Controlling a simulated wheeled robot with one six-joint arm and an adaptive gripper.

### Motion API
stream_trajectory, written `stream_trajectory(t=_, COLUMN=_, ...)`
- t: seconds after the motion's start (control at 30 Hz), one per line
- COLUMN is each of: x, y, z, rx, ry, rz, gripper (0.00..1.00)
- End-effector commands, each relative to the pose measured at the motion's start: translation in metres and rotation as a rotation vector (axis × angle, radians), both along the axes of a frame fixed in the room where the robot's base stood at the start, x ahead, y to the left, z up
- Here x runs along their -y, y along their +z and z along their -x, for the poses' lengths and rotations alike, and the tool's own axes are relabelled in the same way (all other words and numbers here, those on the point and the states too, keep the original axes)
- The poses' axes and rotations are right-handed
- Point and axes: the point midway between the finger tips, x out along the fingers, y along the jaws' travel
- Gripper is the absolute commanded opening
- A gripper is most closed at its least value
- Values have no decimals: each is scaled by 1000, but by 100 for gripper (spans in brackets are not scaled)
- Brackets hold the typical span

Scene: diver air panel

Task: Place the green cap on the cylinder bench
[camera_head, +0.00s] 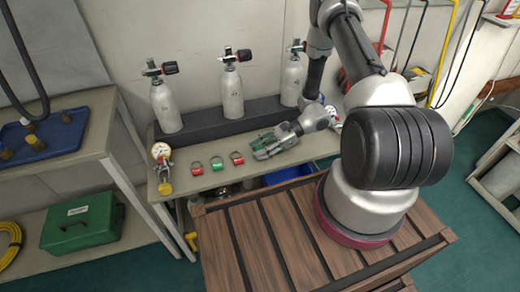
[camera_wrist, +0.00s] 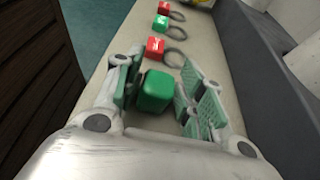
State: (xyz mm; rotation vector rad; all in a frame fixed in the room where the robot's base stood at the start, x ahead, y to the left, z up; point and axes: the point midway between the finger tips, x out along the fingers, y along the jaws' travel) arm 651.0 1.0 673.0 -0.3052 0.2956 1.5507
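The green cap (camera_wrist: 156,91) is a rounded green block in the wrist view, on or just above the cylinder bench (camera_wrist: 209,40). My gripper (camera_wrist: 160,88) has its green-padded fingers on either side of the cap. The fingers look spread, with bench showing between them; contact with the cap is not clear. In the head view my gripper (camera_head: 262,148) is low over the bench (camera_head: 262,178), to the right of the tags. I cannot make out the cap apart from the green finger pads there.
Two red tags (camera_head: 197,169) (camera_head: 237,158) and a green tag (camera_head: 217,163), each with a ring, lie left of my gripper. A gauge (camera_head: 161,153) stands at the bench's left end. Grey cylinders (camera_head: 231,92) stand in a dark rack (camera_head: 200,131) behind. A side table holds a blue tray (camera_head: 45,141).

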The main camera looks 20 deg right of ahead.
Motion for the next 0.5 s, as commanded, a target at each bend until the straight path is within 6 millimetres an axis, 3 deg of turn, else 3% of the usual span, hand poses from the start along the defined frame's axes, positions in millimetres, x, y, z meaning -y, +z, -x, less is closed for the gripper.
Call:
stream_trajectory(t=0.27, x=1, y=-7, z=3, rx=-9, ry=1, rz=14, gripper=49)
stream_trajectory(t=0.4, x=1, y=2, z=2, rx=-8, ry=0, rz=15, gripper=49)
stream_trajectory(t=0.5, x=18, y=9, z=1, rx=-5, ry=-3, rz=13, gripper=49)
